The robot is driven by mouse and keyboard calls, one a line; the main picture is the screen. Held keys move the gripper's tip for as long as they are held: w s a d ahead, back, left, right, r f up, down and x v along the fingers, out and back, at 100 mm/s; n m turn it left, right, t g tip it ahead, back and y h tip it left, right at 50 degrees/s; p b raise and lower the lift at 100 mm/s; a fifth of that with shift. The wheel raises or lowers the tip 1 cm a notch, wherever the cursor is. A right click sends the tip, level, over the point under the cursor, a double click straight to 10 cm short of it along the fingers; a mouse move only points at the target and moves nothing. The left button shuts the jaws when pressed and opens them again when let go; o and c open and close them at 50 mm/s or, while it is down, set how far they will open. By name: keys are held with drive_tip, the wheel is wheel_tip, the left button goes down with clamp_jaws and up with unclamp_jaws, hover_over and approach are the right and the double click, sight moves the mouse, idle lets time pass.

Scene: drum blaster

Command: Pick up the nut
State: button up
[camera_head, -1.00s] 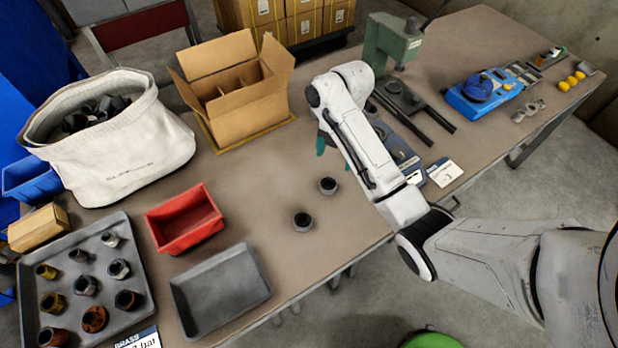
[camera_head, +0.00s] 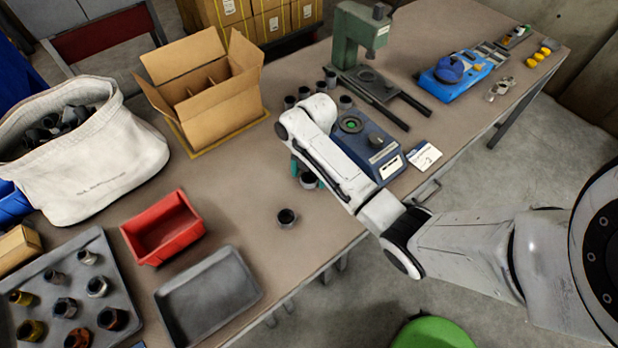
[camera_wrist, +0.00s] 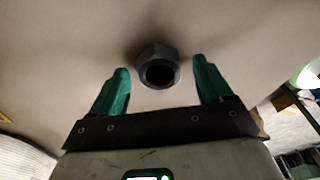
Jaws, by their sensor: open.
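A dark grey hex nut (camera_wrist: 158,68) lies on the brown table (camera_head: 240,190). In the wrist view it sits between the two teal fingers of my gripper (camera_wrist: 161,66), near the fingertip end, with a gap on both sides. My gripper is open and empty.
A green press (camera_head: 357,45) is farther back. A red bin (camera_head: 163,228), an empty grey tray (camera_head: 208,292), a tray of fittings (camera_head: 75,300), an open carton (camera_head: 215,105) and a white bag (camera_head: 95,170) are left.

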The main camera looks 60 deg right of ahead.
drive_tip(key=shift+f, duration=0.1)
drive_tip(key=shift+c, duration=0.2)
drive_tip(key=c, duration=1.2)
drive_tip(key=shift+c, duration=0.3)
drive_tip(key=shift+r, duration=0.2)
